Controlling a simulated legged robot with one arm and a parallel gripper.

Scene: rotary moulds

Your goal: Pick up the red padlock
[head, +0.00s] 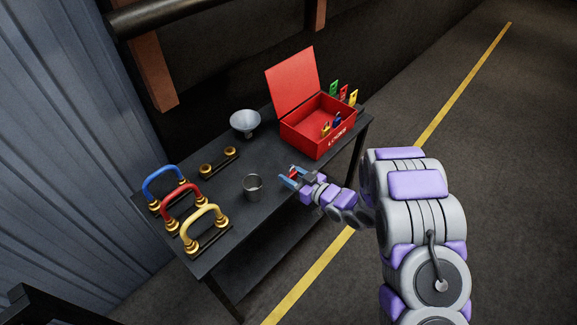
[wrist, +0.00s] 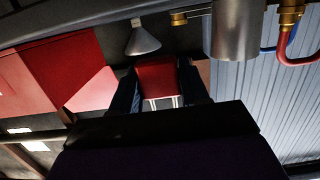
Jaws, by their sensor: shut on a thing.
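The red padlock (wrist: 156,78) shows in the wrist view between the two dark fingers of my gripper (wrist: 160,92). Its red body is upper and two pale shackle legs show below it in that picture. In the head view my gripper (head: 291,176) is over the right part of the table, between the red box and the metal cup. A small bit of red padlock (head: 293,172) shows between its blue fingers. The fingers are shut on the padlock. I cannot tell its exact height over the table.
The open red box (head: 305,140) holds small padlocks, with coloured tags (head: 343,94) behind it. A metal cup (head: 252,187), a funnel (head: 244,123), a brass-knobbed bar (head: 218,161) and blue, red and yellow handles (head: 204,216) stand on the dark table (head: 226,254).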

